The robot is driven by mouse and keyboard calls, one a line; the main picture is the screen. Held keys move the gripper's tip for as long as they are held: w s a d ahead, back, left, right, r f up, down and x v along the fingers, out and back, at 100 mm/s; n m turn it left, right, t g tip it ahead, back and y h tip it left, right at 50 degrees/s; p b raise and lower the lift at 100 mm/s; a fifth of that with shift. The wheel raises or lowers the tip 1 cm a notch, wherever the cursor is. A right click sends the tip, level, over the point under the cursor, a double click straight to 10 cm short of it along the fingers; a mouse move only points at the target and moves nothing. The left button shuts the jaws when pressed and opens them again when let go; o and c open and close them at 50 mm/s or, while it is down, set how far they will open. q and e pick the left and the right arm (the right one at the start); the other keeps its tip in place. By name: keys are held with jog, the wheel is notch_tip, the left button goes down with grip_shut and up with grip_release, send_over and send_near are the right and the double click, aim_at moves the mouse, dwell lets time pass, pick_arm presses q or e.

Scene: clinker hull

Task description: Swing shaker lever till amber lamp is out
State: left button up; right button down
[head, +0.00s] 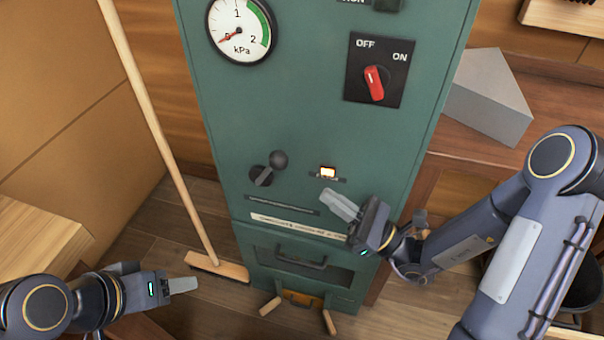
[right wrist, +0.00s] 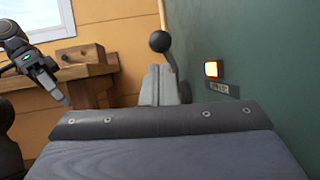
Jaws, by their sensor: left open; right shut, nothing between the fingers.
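The shaker lever (head: 268,170) is a short dark arm with a round ball knob on the front of a green cabinet. Its knob points up and to the right. In the right wrist view the knob (right wrist: 160,41) stands beyond my fingertips. The amber lamp (head: 328,172) is lit, right of the lever; it also glows in the right wrist view (right wrist: 212,69). My right gripper (head: 338,203) is shut and empty, below the lamp and apart from the lever. My left gripper (head: 185,284) is at the lower left, away from the cabinet, open and empty.
The green cabinet (head: 300,110) carries a kPa gauge (head: 240,30) with its needle near 0 and a red OFF/ON switch (head: 374,83). A broom (head: 165,150) leans left of it. A grey block (head: 488,98) sits on the right. Space before the lever looks clear.

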jog(key=x, duration=0.8)
